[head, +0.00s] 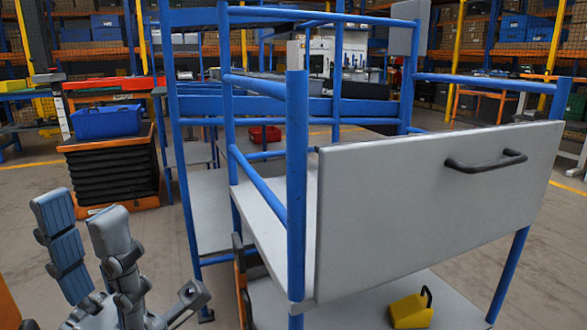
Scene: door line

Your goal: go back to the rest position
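My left gripper (80,208) is at the lower left of the head view. Its two grey fingers point up and stand apart, with nothing between them. It is to the left of the blue-framed rack and touches nothing that I can see. My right gripper is not in view. The grey door panel (430,200) with a dark handle (487,161) fills the right middle, on the front of the blue frame (297,190). No gripper is at the handle.
A yellow object (411,310) with a black loop lies on the lower shelf. A blue bin (106,121) sits on a black and orange stand (113,176) at the left. Bare floor (30,190) shows at the left. Warehouse shelving stands behind.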

